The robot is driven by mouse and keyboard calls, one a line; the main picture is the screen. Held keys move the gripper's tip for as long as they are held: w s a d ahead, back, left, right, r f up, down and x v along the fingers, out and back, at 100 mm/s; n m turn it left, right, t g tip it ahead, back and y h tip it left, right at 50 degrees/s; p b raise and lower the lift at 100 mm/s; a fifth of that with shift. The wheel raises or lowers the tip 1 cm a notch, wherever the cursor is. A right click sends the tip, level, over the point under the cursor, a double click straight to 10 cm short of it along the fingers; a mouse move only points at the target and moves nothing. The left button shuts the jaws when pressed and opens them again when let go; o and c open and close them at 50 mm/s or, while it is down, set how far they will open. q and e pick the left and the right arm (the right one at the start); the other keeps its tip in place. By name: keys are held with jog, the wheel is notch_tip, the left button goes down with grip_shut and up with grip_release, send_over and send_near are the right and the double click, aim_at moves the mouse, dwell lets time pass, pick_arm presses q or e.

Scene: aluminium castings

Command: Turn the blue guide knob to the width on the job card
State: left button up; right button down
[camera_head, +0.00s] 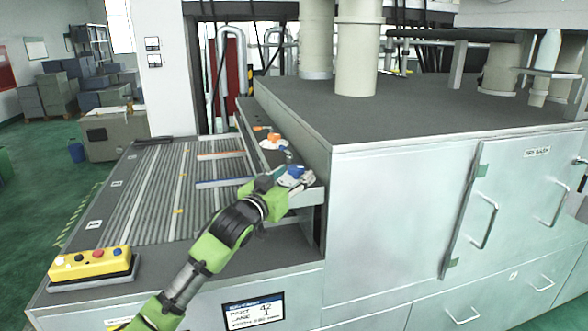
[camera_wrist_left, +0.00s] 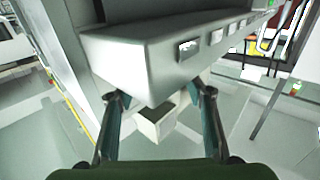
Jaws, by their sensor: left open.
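The blue guide knob (camera_head: 296,171) sits on the ledge at the right side of the roller lanes. My left gripper (camera_head: 290,181) is right at it in the head view and hides part of it. In the left wrist view my left gripper (camera_wrist_left: 160,98) has its two fingers apart, with a pale block-like part (camera_wrist_left: 157,123) showing between them. No blue shows there, and I cannot tell whether the fingers touch anything. The job card screen (camera_head: 253,311) on the front shows part 42 and lane 1; its width line is too small to read surely. My right gripper is not in view.
An orange knob (camera_head: 273,138) sits farther back on the ledge. A blue rail (camera_head: 222,183) and an orange rail (camera_head: 220,155) lie across the roller lanes (camera_head: 150,195). A yellow button box (camera_head: 90,264) stands front left. A tall grey cabinet (camera_head: 400,190) bounds the right.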

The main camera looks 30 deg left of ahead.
pick_arm(q)
jog(key=shift+w, duration=0.5)
jog(key=c, duration=1.1)
jog(key=shift+n+y, duration=0.3)
jog(key=shift+y, duration=0.2)
jog(key=shift+d+n+y, duration=0.15)
jog(key=shift+n+y, duration=0.35)
jog(key=shift+y, duration=0.1)
jog(key=shift+d+f+n+g+y+b, duration=0.15)
jog(key=shift+n+g+y+b, duration=0.55)
jog(key=shift+y, duration=0.5)
jog(key=n+g+y+b, duration=0.1)
jog(key=n+y+b, duration=0.1)
jog(key=b, duration=0.1)
jog(key=n+g+y+b, duration=0.2)
jog(key=y+b, duration=0.1)
jog(key=n+g+y+b, duration=0.2)
jog(key=b, duration=0.1)
jog(key=shift+w+d+f, duration=0.1)
jog(key=shift+w+d, duration=0.05)
jog(key=shift+w, duration=0.1)
jog(key=shift+r+n+g+y+b, duration=0.25)
jog(key=shift+n+g+y+b, duration=0.5)
jog(key=shift+g+b, duration=0.3)
